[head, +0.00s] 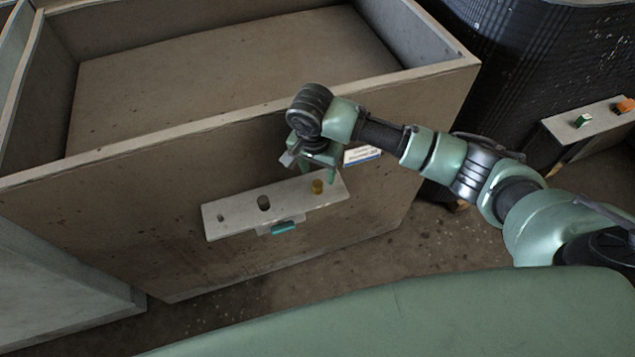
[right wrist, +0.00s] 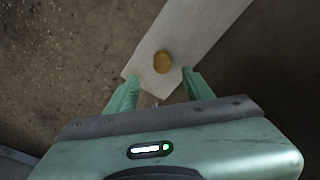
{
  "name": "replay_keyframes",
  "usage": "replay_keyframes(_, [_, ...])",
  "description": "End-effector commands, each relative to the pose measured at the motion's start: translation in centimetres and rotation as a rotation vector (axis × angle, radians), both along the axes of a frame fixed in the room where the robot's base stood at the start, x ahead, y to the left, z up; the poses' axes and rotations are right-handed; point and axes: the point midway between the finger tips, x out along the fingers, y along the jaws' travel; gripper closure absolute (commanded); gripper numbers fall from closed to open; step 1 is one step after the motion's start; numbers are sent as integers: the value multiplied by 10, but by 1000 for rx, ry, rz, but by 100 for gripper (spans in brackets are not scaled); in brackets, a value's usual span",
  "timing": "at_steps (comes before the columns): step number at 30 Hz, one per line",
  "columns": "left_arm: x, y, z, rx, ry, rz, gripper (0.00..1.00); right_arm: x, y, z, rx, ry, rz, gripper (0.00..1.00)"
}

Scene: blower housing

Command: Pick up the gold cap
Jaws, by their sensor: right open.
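The gold cap (head: 317,186) stands near the right end of a pale shelf plate (head: 240,212) on the front of a large brown box. In the right wrist view the gold cap (right wrist: 163,62) shows from above, a little beyond the fingertips and between their lines. My right gripper (head: 320,168) is open and empty just above and behind the cap; it also shows in the right wrist view (right wrist: 160,80). I see no contact between the fingers and the cap. My left gripper is not in view.
The plate also has a dark round hole or piece (head: 264,203) and a smaller dark one (head: 221,217). A teal piece (head: 283,227) sits under its front edge. The brown box (head: 120,215) rises behind. A ledge with green and orange pieces (head: 624,105) is at right.

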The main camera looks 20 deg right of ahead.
Motion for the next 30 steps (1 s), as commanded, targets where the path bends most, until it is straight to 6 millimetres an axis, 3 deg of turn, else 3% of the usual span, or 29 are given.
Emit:
replay_keyframes(13, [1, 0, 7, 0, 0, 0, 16, 6, 0, -59, 1, 0, 5, 48])
replay_keyframes(23, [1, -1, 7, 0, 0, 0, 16, 6, -1, -68, 2, -2, 6, 48])
replay_keyframes(28, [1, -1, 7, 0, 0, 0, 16, 6, -1, -67, 2, -2, 6, 93])
replay_keyframes(29, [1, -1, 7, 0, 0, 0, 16, 6, -1, -67, 2, -2, 6, 100])
replay_keyframes(30, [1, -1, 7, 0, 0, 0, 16, 6, -1, -67, 2, -2, 6, 100])
